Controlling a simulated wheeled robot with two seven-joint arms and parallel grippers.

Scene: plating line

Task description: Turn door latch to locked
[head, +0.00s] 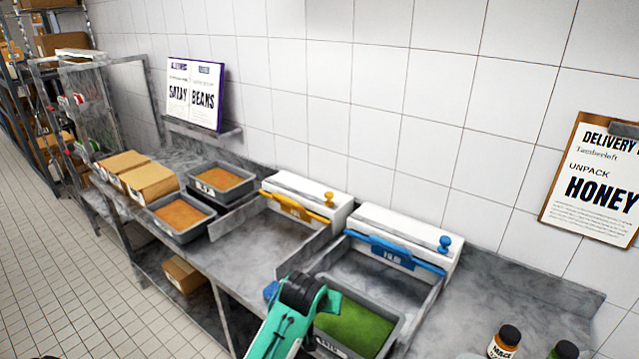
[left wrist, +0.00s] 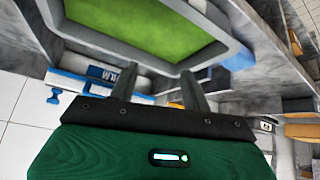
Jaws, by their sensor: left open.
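Two white box units stand against the tiled wall in the head view. The right unit (head: 405,228) has a blue labelled bar (head: 392,252) and a small blue knob (head: 445,244). The left unit (head: 308,189) has a yellow bar (head: 296,206) and a yellow knob (head: 329,199). I cannot tell which part is the door latch. My left arm comes in at the bottom, in front of the blue unit; its fingers are hidden there. In the left wrist view my left gripper (left wrist: 157,82) is open and empty, its fingers close to a grey tray's rim. My right gripper is not in view.
A grey tray with green filling (head: 352,330) is beside my left arm. Orange-filled trays (head: 181,216) and brown boxes (head: 148,181) stand at left. Dark-capped bottles (head: 504,342) are at bottom right.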

